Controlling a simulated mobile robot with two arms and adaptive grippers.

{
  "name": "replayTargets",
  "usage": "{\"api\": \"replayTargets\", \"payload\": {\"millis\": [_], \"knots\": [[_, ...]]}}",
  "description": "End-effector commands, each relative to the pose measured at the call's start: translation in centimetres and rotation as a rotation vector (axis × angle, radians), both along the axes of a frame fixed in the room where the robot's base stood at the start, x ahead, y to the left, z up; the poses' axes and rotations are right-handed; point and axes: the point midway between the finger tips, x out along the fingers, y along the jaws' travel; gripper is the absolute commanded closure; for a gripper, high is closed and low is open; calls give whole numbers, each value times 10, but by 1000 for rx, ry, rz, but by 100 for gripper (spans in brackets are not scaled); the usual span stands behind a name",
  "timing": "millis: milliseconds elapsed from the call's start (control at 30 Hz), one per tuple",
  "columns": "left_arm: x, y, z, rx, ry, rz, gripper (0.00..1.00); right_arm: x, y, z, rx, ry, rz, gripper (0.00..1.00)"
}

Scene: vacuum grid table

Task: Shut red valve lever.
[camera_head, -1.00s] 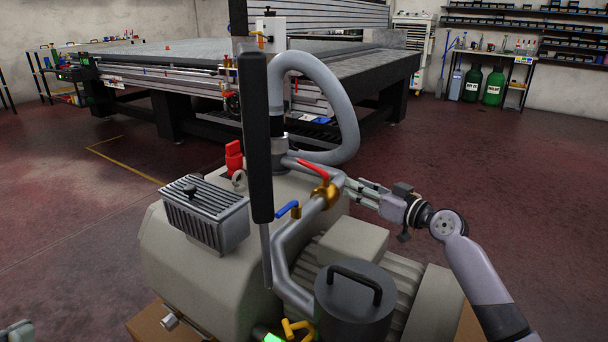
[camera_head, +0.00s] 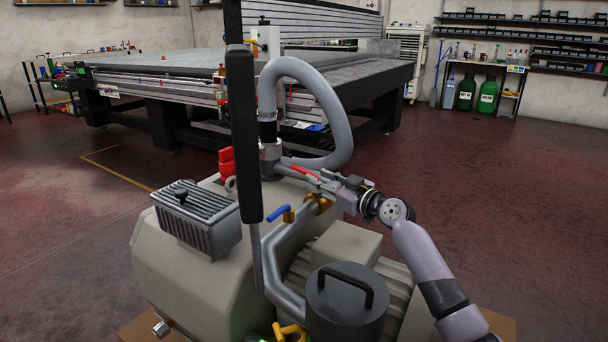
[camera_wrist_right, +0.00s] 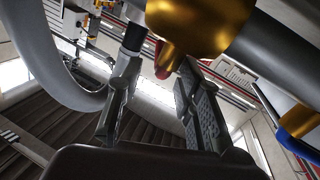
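The red valve lever (camera_head: 304,171) sits above the brass valve body (camera_head: 318,204) on the grey pump pipe in the head view. My right gripper (camera_head: 326,183) is at the lever from the right and partly covers it. In the right wrist view the brass valve body (camera_wrist_right: 200,25) is large at the top. A small red part of the lever (camera_wrist_right: 162,70) shows between the fingertips of my right gripper (camera_wrist_right: 158,78). The two fingers are apart; I cannot tell whether either touches the lever. My left gripper is not in view.
A blue lever (camera_head: 279,213) is just left of the brass valve. A tall black bar (camera_head: 243,135) stands in front of the pump. A thick grey hose (camera_head: 343,120) arches behind the lever. The pump body (camera_head: 165,250) fills the lower middle. Floor to the right is clear.

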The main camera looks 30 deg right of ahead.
Motion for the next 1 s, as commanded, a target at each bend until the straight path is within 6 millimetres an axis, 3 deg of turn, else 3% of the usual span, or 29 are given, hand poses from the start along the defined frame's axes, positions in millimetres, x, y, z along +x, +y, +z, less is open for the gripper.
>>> {"api": "replayTargets", "payload": {"millis": [200, 400, 833, 1000], "knots": [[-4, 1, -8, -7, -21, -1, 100, 38, 11, 0, 3, -2, 2, 67], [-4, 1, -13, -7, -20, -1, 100, 59, 16, 0, 2, -1, 0, 67], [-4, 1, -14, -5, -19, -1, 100, 66, 19, 0, 0, 0, 2, 67], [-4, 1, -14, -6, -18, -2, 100, 66, 19, 0, 0, 0, 1, 78]]}}
